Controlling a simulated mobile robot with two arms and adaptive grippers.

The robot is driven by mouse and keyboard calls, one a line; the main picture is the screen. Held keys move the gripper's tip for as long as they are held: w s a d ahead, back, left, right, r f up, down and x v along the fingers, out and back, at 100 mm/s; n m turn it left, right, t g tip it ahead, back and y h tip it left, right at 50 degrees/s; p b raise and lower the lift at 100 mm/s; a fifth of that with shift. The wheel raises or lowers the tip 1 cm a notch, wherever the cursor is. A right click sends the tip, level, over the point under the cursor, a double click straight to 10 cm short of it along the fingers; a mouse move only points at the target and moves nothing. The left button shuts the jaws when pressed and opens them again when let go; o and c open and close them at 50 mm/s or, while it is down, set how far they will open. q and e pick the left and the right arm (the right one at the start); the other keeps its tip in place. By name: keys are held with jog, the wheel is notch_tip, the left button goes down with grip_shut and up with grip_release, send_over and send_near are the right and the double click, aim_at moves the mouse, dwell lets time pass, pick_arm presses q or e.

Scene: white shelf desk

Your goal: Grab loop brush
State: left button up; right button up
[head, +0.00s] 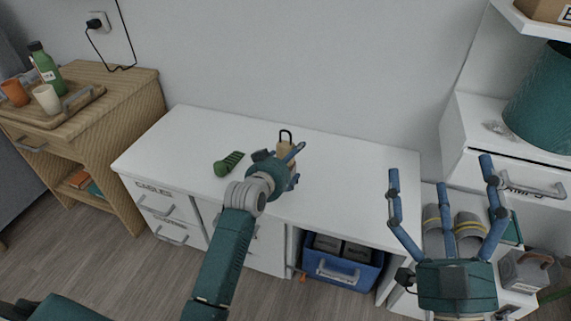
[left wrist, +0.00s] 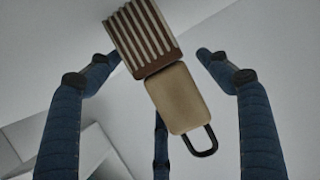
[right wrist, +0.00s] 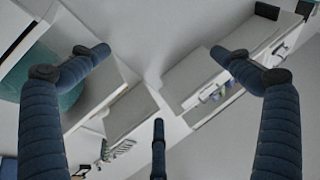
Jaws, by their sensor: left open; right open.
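The loop brush (head: 287,146) is on the white desk top, partly hidden behind my left gripper in the head view. It has a beige block body (left wrist: 183,97), a black loop handle (left wrist: 201,141) and a brown-and-white striped bristle end (left wrist: 146,38). My left gripper (head: 297,163) is open above the desk. In the left wrist view the brush lies between its spread fingers, with no finger visibly closed on it. My right gripper (head: 441,172) is open and empty, near the desk's right end.
A green ridged object (head: 229,163) lies on the white desk (head: 350,170), left of the brush. A blue bin (head: 342,275) sits in the desk's lower opening. A wooden cabinet with a tray (head: 84,103) stands at left, white drawers (head: 515,150) at right. The desk top's right part is clear.

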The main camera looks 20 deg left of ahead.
pick_arm(q)
jog(key=shift+c, duration=0.3)
jog(key=c, duration=1.2)
jog(key=shift+r, duration=0.1)
